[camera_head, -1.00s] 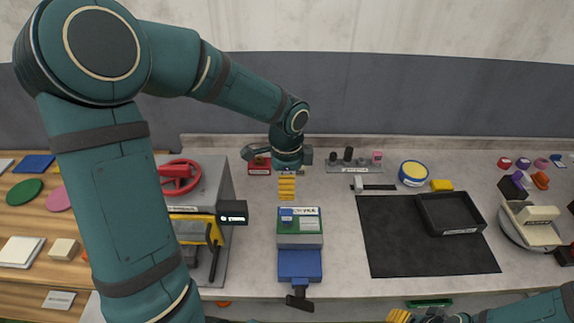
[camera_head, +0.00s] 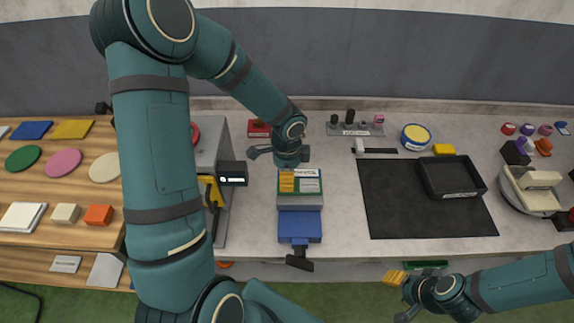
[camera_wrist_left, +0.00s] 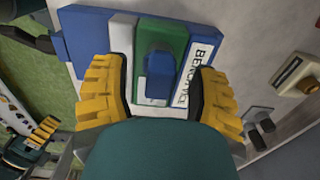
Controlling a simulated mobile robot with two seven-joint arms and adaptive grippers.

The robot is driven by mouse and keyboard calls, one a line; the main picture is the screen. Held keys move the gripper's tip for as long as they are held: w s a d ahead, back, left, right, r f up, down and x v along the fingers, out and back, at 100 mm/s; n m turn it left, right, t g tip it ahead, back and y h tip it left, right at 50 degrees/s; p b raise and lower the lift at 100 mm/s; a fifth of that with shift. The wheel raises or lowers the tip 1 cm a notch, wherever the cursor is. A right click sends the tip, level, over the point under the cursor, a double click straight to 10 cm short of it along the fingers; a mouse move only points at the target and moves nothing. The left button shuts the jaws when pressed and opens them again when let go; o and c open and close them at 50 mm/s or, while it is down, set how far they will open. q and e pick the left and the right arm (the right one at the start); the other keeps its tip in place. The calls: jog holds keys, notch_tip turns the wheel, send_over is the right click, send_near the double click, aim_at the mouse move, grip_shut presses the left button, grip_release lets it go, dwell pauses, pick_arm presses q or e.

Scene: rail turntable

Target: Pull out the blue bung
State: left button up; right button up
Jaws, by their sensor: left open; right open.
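The blue bung (camera_wrist_left: 158,76) shows in the left wrist view as a small blue upright piece on the green and white striped top of a box (camera_wrist_left: 121,38). In the head view the box (camera_head: 307,199) stands on the bench, and my gripper hides the bung. My left gripper (camera_head: 287,181) is above the box, pointing down. In the left wrist view my left gripper (camera_wrist_left: 155,92) is open, its yellow-padded fingers on either side of the bung with visible gaps. My right gripper (camera_head: 395,277) is open and empty in front of the bench edge.
A blue block (camera_head: 300,227) with a black handle joins the box's front. A grey machine (camera_head: 212,145) stands left. A black mat (camera_head: 400,205) with a black tray (camera_head: 452,177) lies right. Small coloured pieces (camera_head: 526,130) sit at the far right. A red block (camera_head: 258,128) is behind.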

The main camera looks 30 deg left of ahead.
pick_arm(q)
jog(key=shift+f, duration=0.4)
grip_shut()
dwell(0.4)
